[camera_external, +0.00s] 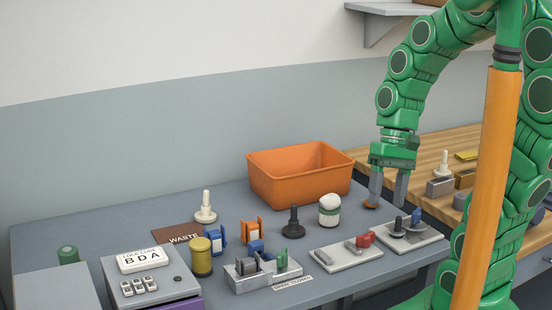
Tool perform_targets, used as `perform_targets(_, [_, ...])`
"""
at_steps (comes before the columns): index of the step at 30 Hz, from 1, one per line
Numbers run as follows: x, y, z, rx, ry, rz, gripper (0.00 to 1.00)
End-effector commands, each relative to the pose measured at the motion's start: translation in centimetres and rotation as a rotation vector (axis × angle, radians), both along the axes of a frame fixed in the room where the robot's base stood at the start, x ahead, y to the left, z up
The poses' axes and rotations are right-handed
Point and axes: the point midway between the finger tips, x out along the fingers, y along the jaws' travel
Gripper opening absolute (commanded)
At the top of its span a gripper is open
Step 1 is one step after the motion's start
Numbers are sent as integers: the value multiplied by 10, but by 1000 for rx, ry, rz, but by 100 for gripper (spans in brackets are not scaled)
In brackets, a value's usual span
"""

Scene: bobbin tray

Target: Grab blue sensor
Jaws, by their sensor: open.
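My gripper (387,203) is open, pointing down above the right part of the grey table (120,222). No object shows between its fingers. Several blue things are in view, and I cannot tell which is the sensor. A small blue and white block (218,240) stands left of centre. A blue piece (256,247) sits just behind the grey slotted holder (262,279), partly hidden. A small blue part (417,217) is on the right plate (408,240), just right of and below my fingertips. A small orange-brown piece (371,206) is by my left fingertip.
An orange bin (285,188) stands at the back. A code box (150,285) is front left. A wooden bench (430,150) adjoins on the right.

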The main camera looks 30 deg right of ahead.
Motion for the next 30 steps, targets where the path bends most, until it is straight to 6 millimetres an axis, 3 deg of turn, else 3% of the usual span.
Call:
perform_targets(15, [68, 98, -21, 296, 218, -302, 57])
perform_targets(30, [141, 160, -50, 485, 519, -701, 57])
